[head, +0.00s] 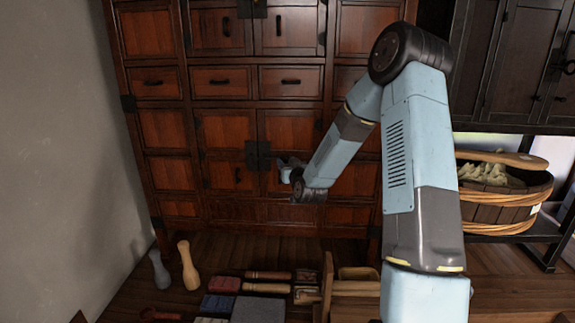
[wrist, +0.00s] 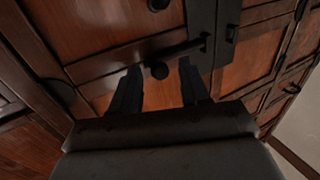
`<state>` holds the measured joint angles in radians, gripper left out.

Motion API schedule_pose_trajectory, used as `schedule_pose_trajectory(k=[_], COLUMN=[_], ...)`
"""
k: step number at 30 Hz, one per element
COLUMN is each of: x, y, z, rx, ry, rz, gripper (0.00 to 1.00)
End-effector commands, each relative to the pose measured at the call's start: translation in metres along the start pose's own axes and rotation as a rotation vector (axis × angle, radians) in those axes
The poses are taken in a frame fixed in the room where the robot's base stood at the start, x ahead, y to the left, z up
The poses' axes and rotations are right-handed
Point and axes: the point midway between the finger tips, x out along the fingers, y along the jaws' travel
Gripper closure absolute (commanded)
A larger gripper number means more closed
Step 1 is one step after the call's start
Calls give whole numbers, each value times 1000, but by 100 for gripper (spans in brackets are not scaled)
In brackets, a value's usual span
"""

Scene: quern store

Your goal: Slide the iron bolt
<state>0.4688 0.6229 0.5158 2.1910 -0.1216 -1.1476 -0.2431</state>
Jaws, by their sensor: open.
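The iron bolt (wrist: 182,49) is a dark bar on the cabinet's lower doors, running into dark iron plates (wrist: 227,32) at the door seam. In the head view my gripper (head: 284,169) is in front of the lower doors, just right of the iron plates (head: 257,155). The bolt itself is not clear there, partly behind my gripper.
The red-brown cabinet (head: 150,130) has several drawers and doors. A pale wall (head: 50,150) stands on the left. Pegs (head: 187,265), blocks and a wooden rack (head: 327,285) lie on the floor in front. A wooden tub (head: 505,210) stands on a shelf at right.

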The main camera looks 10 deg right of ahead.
Motion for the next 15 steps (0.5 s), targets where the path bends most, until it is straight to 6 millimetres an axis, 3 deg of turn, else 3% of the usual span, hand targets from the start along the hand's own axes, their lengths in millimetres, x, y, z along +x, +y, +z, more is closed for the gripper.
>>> schedule_pose_trajectory(k=[6, 15], x=[0, 0], y=[0, 0], z=[0, 0], rx=[0, 0], ry=[0, 1], rz=[0, 0], gripper=[56, 85])
